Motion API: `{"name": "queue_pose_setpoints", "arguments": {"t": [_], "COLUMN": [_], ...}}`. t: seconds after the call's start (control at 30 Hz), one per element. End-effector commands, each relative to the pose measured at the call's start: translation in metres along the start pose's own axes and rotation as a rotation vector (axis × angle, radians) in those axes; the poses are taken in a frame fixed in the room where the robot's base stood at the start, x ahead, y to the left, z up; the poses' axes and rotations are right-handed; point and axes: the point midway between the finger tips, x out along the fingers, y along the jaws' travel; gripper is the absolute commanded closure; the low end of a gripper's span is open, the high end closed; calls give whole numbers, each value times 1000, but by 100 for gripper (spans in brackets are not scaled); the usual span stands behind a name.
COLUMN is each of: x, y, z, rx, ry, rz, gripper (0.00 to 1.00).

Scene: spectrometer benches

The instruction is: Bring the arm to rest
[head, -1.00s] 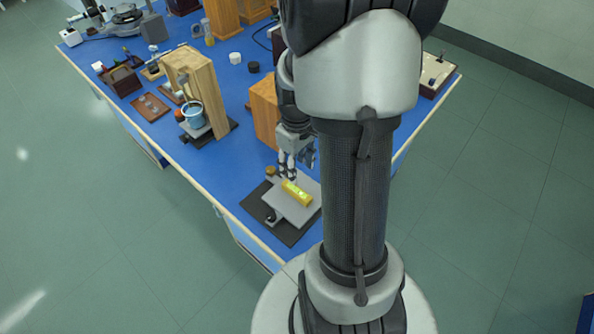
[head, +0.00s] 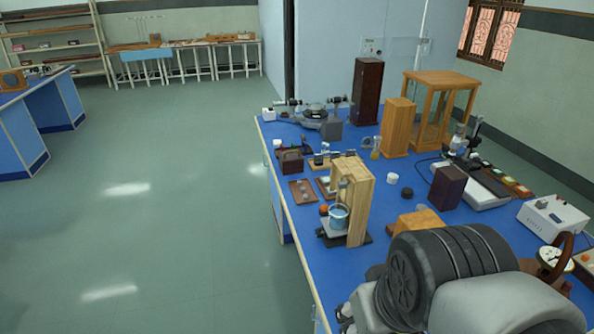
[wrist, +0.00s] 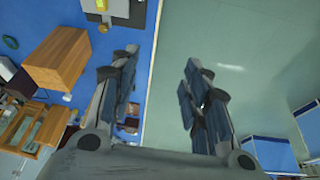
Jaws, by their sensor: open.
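My gripper (wrist: 160,75) is open and empty in the wrist view, its two fingers spread apart with floor and the bench edge behind them. In the head view my arm fills the lower right corner, with its joints large in front of the bench. The gripper's fingers are not clear in the head view. The blue-topped bench (head: 300,223) lies beyond and beneath the arm. A wooden block (wrist: 57,58) shows at the left of the wrist view, apart from the fingers.
Open floor (head: 165,220) lies left of the bench.

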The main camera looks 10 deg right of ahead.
Motion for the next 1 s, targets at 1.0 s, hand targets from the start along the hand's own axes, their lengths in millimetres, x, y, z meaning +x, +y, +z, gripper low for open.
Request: {"name": "queue_pose_setpoints", "arguments": {"t": [1.0], "x": [-14], "y": [-15], "z": [16], "rx": [14], "ry": [47], "rz": [-22], "gripper": [57]}}
